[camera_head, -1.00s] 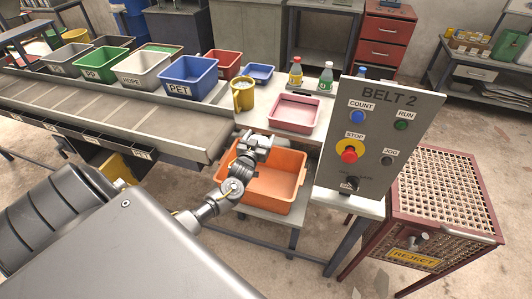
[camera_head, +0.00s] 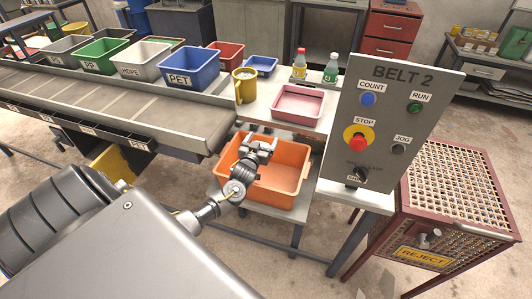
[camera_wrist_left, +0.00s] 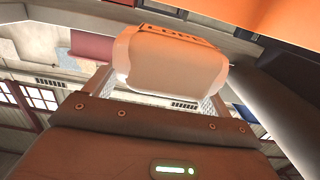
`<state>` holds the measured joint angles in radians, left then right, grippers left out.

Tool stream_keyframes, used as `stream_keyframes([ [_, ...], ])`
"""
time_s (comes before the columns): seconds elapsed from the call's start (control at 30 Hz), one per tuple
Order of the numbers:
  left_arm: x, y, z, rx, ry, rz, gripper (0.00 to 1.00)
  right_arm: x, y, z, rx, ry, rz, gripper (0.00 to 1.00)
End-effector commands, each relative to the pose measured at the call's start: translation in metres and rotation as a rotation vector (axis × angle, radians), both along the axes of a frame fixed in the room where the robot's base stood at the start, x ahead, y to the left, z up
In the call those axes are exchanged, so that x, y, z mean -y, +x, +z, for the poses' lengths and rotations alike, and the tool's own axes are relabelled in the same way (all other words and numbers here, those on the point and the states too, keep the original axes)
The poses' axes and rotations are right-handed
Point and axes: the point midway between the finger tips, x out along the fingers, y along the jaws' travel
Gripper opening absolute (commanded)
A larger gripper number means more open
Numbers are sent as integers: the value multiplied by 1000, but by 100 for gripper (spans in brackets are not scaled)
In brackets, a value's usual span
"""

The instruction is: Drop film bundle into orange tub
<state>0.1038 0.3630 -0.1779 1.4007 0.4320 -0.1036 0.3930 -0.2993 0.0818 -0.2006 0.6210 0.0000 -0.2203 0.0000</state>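The orange tub (camera_head: 292,201) stands on a low grey stand beside the belt's end; its edge also shows in the left wrist view (camera_wrist_left: 285,12). My left gripper (camera_head: 261,146) is over the tub's back part in the head view. In the left wrist view, a pale rounded film bundle (camera_wrist_left: 172,62) with a dark-lettered label sits between the fingers of my left gripper (camera_wrist_left: 160,95), which look shut on it. The bundle is hard to make out in the head view. My right gripper is not in view.
The BELT 2 panel (camera_head: 388,130) stands right of the tub. Behind the tub, a table bears a pink tray (camera_head: 297,118), a yellow mug (camera_head: 243,90) and two bottles. The belt (camera_head: 150,105) and bins are left. A reject cage (camera_head: 455,205) is at right.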

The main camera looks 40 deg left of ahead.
Motion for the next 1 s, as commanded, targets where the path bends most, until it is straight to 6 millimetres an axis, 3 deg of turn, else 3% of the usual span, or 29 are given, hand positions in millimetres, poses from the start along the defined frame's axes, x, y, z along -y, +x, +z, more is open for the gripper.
stream_keyframes([
  [0.03,0,0,0,0,0,0,90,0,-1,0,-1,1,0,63],
  [0.1,0,0,0,0,0,0,99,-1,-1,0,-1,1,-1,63],
  [0.47,0,0,8,1,-1,0,100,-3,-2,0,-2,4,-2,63],
  [0.63,2,-3,36,2,0,-2,100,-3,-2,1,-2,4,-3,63],
  [0.93,32,-42,92,3,-3,-3,100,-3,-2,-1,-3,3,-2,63],
  [1.0,42,-56,96,2,-5,-3,100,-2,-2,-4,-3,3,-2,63],
])
